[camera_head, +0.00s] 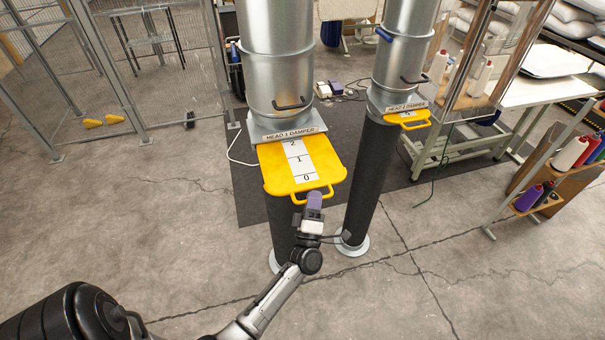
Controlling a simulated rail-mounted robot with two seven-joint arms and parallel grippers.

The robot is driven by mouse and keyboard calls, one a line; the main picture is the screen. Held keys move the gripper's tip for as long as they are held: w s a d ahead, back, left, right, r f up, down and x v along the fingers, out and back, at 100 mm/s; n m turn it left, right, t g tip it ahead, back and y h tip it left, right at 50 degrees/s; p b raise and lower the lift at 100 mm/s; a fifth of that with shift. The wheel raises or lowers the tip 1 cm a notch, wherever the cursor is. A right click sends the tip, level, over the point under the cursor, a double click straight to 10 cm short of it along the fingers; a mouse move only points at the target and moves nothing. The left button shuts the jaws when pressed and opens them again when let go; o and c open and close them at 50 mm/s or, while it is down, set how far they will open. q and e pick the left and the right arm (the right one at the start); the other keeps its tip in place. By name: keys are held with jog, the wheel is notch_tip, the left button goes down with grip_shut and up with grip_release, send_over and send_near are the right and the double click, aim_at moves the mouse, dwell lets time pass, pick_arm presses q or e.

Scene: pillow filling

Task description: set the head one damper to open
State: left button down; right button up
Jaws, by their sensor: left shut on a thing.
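The near metal duct (277,58) has a label (290,134) that appears to read HEAD 1 DAMPER. Its yellow damper plate (328,165) sticks out toward me, with a white scale (298,160) showing 2, 1 and 0. A yellow loop handle (300,198) is at the plate's front edge. My left gripper (314,201) is at this handle and shut on it; its fingers hide part of the loop. My right gripper is not in view.
Dark hoses (368,175) run down to floor flanges. A thread rack (560,180) stands at right. Open concrete floor lies in front.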

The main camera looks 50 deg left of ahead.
pick_arm(q)
jog(key=s+d, duration=0.2)
jog(key=d, duration=0.5)
jog(key=shift+s, duration=0.3)
jog(key=shift+r, duration=0.15)
jog(key=c, duration=1.2)
grip_release()
jog(key=shift+s+d, duration=0.1)
jog(key=shift+f, duration=0.2)
jog(key=b+v, duration=0.2)
jog(key=v, duration=0.5)
jog(key=shift+s+d, duration=0.1)
jog(key=shift+s, duration=0.05)
